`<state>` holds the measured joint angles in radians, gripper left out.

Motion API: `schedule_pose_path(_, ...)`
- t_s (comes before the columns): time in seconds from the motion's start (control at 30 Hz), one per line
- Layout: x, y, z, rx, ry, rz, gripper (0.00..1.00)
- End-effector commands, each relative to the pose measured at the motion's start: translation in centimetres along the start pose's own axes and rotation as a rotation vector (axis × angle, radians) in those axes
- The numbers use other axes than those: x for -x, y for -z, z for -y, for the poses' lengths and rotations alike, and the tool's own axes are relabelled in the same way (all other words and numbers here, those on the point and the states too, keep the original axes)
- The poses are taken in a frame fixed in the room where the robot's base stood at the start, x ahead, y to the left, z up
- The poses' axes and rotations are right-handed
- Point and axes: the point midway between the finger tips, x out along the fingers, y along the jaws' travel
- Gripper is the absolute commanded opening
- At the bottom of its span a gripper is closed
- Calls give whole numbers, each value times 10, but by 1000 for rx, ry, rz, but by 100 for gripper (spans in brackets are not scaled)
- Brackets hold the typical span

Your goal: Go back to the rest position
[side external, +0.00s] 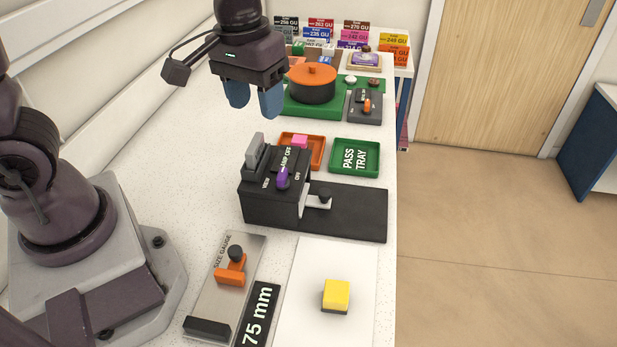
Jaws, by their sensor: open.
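My gripper (254,100) hangs in the upper middle of the side external view, its blue fingers pointing down and apart. Nothing shows between them. It is above the white worktop (165,140), to the left of the round orange lid (312,74) in the picture. No marker for a rest position can be seen.
A black viewer box (270,205) with a purple knob stands mid-table. Behind it are an orange tray (316,150) and a green pass tray (355,168). A size gauge (228,275) and a yellow block (336,294) on a white sheet are in front. Labelled cards (355,32) stand at the back.

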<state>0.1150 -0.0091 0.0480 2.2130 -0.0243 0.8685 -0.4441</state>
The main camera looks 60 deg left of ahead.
Motion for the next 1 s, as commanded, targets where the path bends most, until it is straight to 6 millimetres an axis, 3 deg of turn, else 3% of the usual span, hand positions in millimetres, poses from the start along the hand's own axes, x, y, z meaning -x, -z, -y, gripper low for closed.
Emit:
schedule_pose_path(0.03,15,-11,7,-93,-17,-39,52)
schedule_pose_path(0.2,49,-45,30,-358,-36,-164,52)
schedule_pose_path(0.4,74,-72,48,-418,-46,-319,52)
schedule_pose_path(0.6,92,-77,53,-399,-59,-416,52)
schedule_pose_path(1.0,94,-76,54,-392,-60,-423,52)
